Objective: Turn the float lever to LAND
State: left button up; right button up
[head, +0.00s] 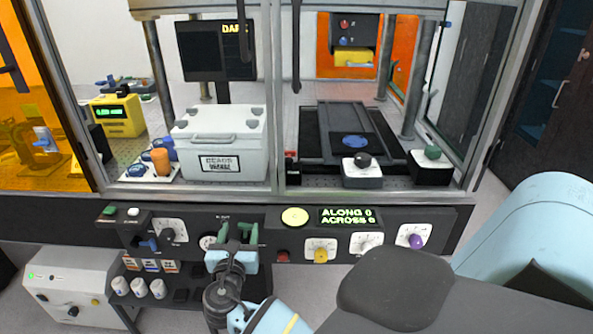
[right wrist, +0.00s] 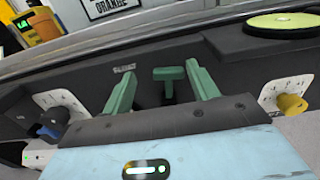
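A green T-shaped lever (right wrist: 169,76), probably the float lever, stands out from the dark front panel in the right wrist view. In the head view the lever (head: 241,229) is small and partly hidden by my gripper. A small label to its upper left is too small to read surely, and LAND cannot be made out. My right gripper (right wrist: 163,90) is open, its two green fingers on either side of the lever with gaps showing. In the head view the right gripper (head: 239,236) is at the panel, left of its middle. My left gripper is not in view.
A yellow knob (right wrist: 291,103) is right of the gripper and a blue-handled control (right wrist: 50,130) is left. A round yellow-green disc (head: 295,217) and a display (head: 346,216) reading ALONG and ACROSS sit on the panel. A white case (head: 222,120) stands behind the panel ledge.

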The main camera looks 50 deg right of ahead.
jog(key=v, duration=0.6)
jog(key=s+a+f+m+g+y+p, duration=0.1)
jog(key=s+a+f+m+y, duration=0.2)
jog(key=s+f, duration=0.4)
jog(key=s+f+m+y, duration=0.4)
jog(key=f+y, duration=0.1)
jog(key=f, duration=0.4)
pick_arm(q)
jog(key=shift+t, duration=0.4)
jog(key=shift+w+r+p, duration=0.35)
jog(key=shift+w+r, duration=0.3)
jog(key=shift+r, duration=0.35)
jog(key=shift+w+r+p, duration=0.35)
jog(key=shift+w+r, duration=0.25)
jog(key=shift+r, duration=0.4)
pick_arm(e)
jog(key=s+a+f+m+g+y, duration=0.1)
jog(key=s+a+f+m+y, duration=0.1)
jog(key=s+m, duration=0.3)
jog(key=s+a+f+m+g+y, duration=0.1)
jog(key=s+a+f+m+y, duration=0.1)
jog(key=s, duration=0.7)
jog(key=shift+s+a+f+m+y, duration=0.3)
jog(key=shift+f+m+y, duration=0.35)
jog(key=shift+m, duration=0.75)
